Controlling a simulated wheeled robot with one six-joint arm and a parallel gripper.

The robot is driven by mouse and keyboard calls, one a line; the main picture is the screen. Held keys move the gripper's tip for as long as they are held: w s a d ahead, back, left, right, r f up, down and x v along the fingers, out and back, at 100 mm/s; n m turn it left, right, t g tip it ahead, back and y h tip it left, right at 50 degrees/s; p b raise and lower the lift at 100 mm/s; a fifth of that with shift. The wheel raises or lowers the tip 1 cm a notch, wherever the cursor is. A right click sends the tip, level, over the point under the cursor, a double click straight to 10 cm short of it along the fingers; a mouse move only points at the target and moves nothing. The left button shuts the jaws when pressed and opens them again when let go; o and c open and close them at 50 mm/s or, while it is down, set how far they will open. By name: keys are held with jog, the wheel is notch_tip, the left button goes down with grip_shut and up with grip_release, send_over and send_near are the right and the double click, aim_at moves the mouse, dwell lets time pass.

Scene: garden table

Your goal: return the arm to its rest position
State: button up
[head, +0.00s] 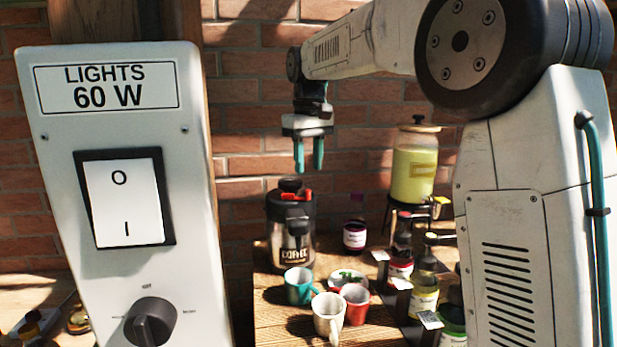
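My gripper (309,156) hangs from my arm with its teal fingers pointing down. It is above the coffee dispenser (291,228), in front of the brick wall. A narrow gap shows between the two fingers, and no object shows between them. The fingers appear clear of the dispenser's lid. My arm reaches in from the right and bends down at the wrist.
A wooden table (275,322) holds a teal mug (299,287), a white mug (328,317), a red mug (355,302), several bottles (424,290) and a yellow drink dispenser (414,175). A light switch panel (126,215) stands close at the left.

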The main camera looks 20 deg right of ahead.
jog(key=shift+r, duration=0.8)
jog(key=s+f+m, duration=0.1)
jog(key=s+f, duration=0.4)
jog(key=s, duration=0.7)
jog(key=s+f+m+t, duration=0.1)
jog(key=s+f, duration=0.4)
jog(key=s, duration=0.8)
jog(key=s+f, duration=0.5)
jog(key=s, duration=0.8)
jog(key=shift+a+f+m, duration=0.2)
jog(key=shift+a+m, duration=0.2)
